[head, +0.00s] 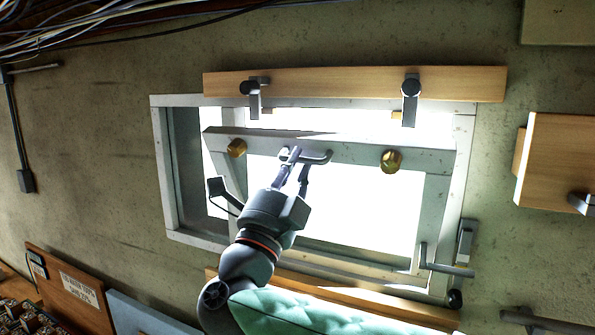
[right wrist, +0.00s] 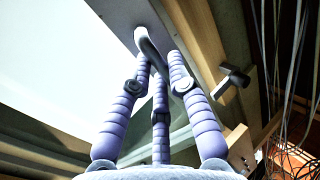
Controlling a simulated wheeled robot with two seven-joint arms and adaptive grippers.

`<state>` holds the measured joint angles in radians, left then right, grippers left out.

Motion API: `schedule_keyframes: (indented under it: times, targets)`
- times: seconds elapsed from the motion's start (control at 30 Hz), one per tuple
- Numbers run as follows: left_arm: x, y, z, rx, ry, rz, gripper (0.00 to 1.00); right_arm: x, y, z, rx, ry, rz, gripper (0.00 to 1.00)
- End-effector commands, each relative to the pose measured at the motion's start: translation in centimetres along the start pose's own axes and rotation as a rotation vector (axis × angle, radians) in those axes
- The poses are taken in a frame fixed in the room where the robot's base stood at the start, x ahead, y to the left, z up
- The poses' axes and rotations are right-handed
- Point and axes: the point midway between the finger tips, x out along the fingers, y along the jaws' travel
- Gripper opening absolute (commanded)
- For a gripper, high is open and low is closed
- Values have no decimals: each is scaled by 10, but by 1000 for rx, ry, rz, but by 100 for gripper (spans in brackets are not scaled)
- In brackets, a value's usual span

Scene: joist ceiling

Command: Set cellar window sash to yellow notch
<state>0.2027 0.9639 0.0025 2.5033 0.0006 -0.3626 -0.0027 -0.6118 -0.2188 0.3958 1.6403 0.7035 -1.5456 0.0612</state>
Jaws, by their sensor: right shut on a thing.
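The cellar window's pale sash (head: 345,152) sits askew in its white outer frame (head: 163,170), with a bright gap above its top rail. Two brass knobs (head: 236,148) (head: 391,161) are on that rail. Between them is a grey pull handle (head: 318,157). My right gripper (head: 291,160) is shut on this handle, near its left part. In the right wrist view my fingers (right wrist: 155,70) meet around the dark handle (right wrist: 150,45). I cannot make out a yellow notch. My left gripper is not in view.
A wooden board (head: 330,82) above the window carries two grey hook-like catches (head: 254,95) (head: 410,100). A grey metal lever (head: 448,268) is at the lower right. A teal cushioned thing (head: 300,315) lies below. Cables (head: 90,28) run along the ceiling at upper left.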

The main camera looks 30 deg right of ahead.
Motion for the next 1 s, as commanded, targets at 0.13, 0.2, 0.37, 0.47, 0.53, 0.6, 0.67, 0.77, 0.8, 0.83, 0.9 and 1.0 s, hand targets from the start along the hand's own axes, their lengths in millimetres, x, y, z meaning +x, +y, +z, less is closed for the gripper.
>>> schedule_keyframes:
  times: [0.13,0.2,0.37,0.47,0.53,0.6,0.67,0.77,0.8,0.83,0.9,1.0]
  targets:
    - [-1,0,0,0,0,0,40,0,0,0,-1,0,1,0]
    - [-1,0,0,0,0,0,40,0,0,0,-1,0,1,24]
    - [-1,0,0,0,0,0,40,1,0,0,0,0,0,42]
    - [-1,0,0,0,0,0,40,1,0,0,0,1,0,42]
    - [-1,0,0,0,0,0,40,1,0,0,0,1,0,42]
    - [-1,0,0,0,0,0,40,0,0,0,0,1,0,42]
    - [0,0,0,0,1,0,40,-2,0,0,0,0,0,42]
    - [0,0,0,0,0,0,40,-11,0,0,0,-2,0,42]
    - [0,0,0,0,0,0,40,-17,-1,0,1,-2,0,42]
    - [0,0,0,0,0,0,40,-22,-1,0,2,-3,0,42]
    - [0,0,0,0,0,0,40,-35,-1,1,1,-5,-1,42]
    - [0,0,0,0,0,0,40,-56,-1,1,1,-5,-1,42]
